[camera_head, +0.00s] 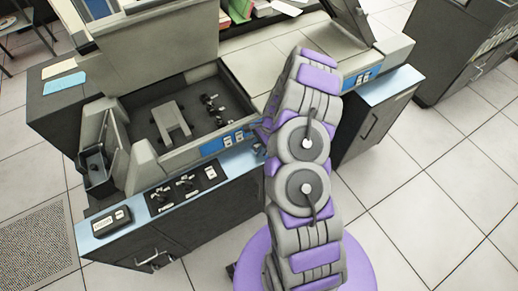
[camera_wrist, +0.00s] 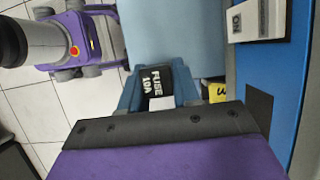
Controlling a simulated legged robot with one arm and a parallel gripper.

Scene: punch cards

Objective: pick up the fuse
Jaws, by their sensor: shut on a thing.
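The fuse (camera_wrist: 157,82) is a small black block marked "FUSE 10A" with a pale lower part, seen in the wrist view just beyond the dark edge of my gripper (camera_wrist: 160,103). My gripper is shut on the fuse. Blue-grey pieces flank the fuse on both sides. The dark plate and purple body of my gripper hide its lower end.
The punch card machine (camera_head: 60,108) has an open well with a grey bracket (camera_head: 171,122). A switch panel (camera_head: 184,187) and a small display box (camera_head: 110,221) sit on its front ledge. A yellow-marked part (camera_wrist: 219,92) lies right of the fuse. Tiled floor is clear at right.

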